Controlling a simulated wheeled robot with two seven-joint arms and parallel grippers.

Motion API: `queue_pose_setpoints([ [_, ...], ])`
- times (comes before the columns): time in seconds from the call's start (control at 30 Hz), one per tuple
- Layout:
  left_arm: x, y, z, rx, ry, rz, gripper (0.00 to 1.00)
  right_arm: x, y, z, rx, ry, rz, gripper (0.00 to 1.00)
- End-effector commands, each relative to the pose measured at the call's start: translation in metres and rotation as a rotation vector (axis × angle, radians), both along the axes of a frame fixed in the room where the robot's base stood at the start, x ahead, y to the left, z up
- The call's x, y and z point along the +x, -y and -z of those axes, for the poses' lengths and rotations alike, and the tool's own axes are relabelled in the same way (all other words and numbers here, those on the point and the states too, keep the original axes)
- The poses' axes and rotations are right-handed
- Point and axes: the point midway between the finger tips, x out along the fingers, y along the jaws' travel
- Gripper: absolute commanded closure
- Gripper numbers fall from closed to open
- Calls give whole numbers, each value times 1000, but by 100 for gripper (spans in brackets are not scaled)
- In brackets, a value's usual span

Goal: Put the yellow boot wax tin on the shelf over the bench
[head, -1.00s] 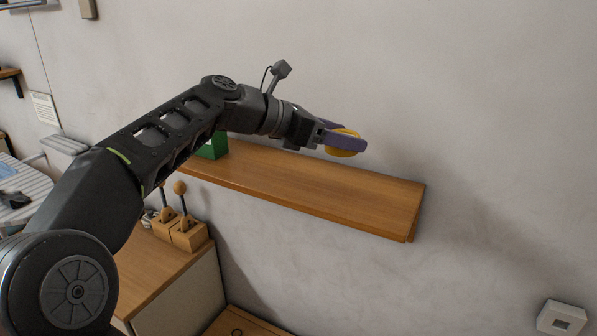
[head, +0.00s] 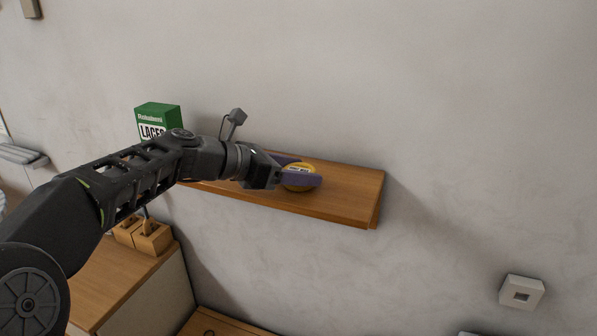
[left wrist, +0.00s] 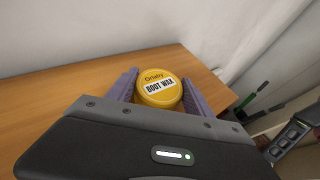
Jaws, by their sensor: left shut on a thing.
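The yellow boot wax tin (head: 299,169) is between the purple fingers of my left gripper (head: 300,174), which is shut on it. In the left wrist view the tin (left wrist: 160,91) lies flat with its label up, one finger of the gripper (left wrist: 159,93) on each side. The tin is over the wooden shelf (head: 350,195), in its right half. The shelf (left wrist: 60,94) fills the area behind and beside the tin in the wrist view. I cannot tell whether the tin touches the board. My right gripper is not in view.
A green laces box (head: 158,118) stands at the shelf's left end, behind my arm. Wooden blocks with handles (head: 152,238) are on the bench (head: 120,280) below. The shelf's right end is bare. A white wall switch (head: 521,292) is at lower right.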

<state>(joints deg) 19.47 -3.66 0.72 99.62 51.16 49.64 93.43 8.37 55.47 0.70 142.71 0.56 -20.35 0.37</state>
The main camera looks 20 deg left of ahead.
Motion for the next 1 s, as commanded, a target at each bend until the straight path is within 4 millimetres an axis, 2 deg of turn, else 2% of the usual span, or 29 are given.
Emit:
queue_pose_setpoints([
  [0.37,0,0,5,0,1,-1,90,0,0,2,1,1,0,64],
  [0.4,0,0,5,0,1,-1,39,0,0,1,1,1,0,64],
  [0.67,0,0,4,0,1,-1,18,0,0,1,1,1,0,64],
  [1.0,-1,-1,0,1,2,-1,18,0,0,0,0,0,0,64],
])
